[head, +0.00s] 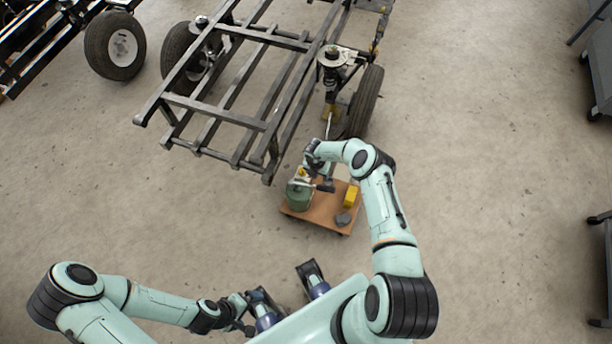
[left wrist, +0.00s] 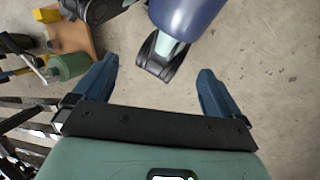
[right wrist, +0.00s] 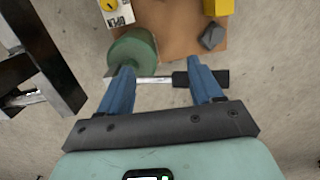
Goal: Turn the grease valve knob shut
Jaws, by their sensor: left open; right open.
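A yellow knob (right wrist: 108,5) sits on a white plate (right wrist: 124,16) with a partly legible dark label, at the top of the right wrist view. It is beside the green canister (right wrist: 134,48) and partly cut off. A silver bar with a black grip (right wrist: 200,78) crosses below the canister, past my right fingertips. My right gripper (right wrist: 162,72) is open, fingers either side of part of the bar, with the knob beyond them. In the head view it is over the canister side of the cart (head: 323,216). My left gripper (left wrist: 157,68) is open and empty, near my base (head: 240,310).
The low wooden cart also carries a yellow block (head: 351,196) and a grey block (head: 343,219). A dark metal frame (head: 215,105) with wheels (head: 366,100) stands just beyond it. Grey furniture lines the right edge. The floor right of the cart is clear.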

